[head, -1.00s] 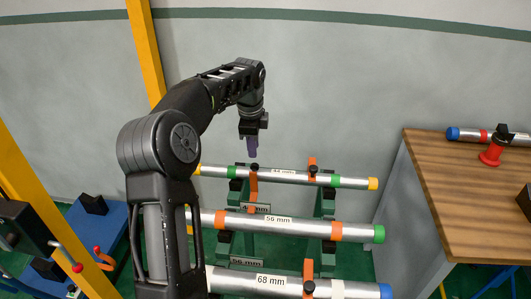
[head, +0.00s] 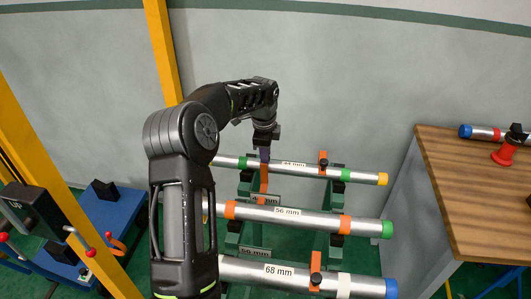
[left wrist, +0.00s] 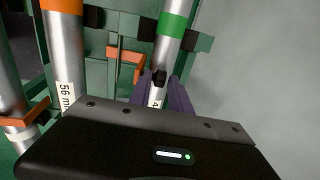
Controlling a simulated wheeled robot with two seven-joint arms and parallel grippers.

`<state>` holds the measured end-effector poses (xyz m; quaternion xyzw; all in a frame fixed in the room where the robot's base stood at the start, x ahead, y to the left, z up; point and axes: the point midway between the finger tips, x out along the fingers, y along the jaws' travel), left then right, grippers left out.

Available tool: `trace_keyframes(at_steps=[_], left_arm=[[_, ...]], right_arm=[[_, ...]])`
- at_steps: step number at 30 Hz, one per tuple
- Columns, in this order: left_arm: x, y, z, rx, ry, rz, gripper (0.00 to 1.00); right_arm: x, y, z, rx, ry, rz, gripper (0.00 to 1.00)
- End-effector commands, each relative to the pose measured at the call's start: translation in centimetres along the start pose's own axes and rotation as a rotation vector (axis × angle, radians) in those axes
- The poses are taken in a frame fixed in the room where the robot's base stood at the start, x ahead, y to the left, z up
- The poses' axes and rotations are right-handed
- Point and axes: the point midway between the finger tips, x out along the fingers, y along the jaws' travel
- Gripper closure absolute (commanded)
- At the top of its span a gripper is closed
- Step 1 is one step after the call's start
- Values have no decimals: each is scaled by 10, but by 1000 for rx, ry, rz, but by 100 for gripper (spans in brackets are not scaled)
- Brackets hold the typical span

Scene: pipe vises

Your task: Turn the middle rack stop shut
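An orange stop (head: 264,179) runs between the 44 mm pipe (head: 305,169) and the 56 mm pipe (head: 288,216), near their left ends in the head view. It also shows in the left wrist view (left wrist: 125,57). My left gripper (head: 265,155) points down at its upper end. In the left wrist view, my purple fingers (left wrist: 160,90) stand apart, one on each side of a black knob (left wrist: 160,78) over the 44 mm pipe. I cannot tell whether they touch it. The gripper hides the stop's top in the head view. My right gripper is out of view.
Another orange stop (head: 322,160) stands at the right on the 44 mm pipe, and one (head: 316,272) on the 68 mm pipe (head: 265,268). Green rack posts (head: 321,243) carry the pipes. A wooden bench (head: 480,185) stands right, a yellow post (head: 162,50) behind.

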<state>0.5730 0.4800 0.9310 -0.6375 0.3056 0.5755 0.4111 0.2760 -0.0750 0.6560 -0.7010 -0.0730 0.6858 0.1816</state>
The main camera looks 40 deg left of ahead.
Motion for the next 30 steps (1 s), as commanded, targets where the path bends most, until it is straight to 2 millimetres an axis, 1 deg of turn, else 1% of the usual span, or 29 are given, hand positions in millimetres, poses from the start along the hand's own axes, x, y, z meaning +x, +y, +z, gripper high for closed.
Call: trace_keyframes(at_steps=[3,9,11,18,30], left_arm=[[4,0,0,-1,0,0,76],[4,0,0,-1,0,-1,76],[4,0,0,-1,0,-1,80],[4,0,0,0,0,-1,100],[4,0,0,0,0,-1,100]], right_arm=[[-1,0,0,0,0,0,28],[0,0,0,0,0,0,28],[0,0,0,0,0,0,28],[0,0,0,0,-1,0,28],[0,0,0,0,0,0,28]])
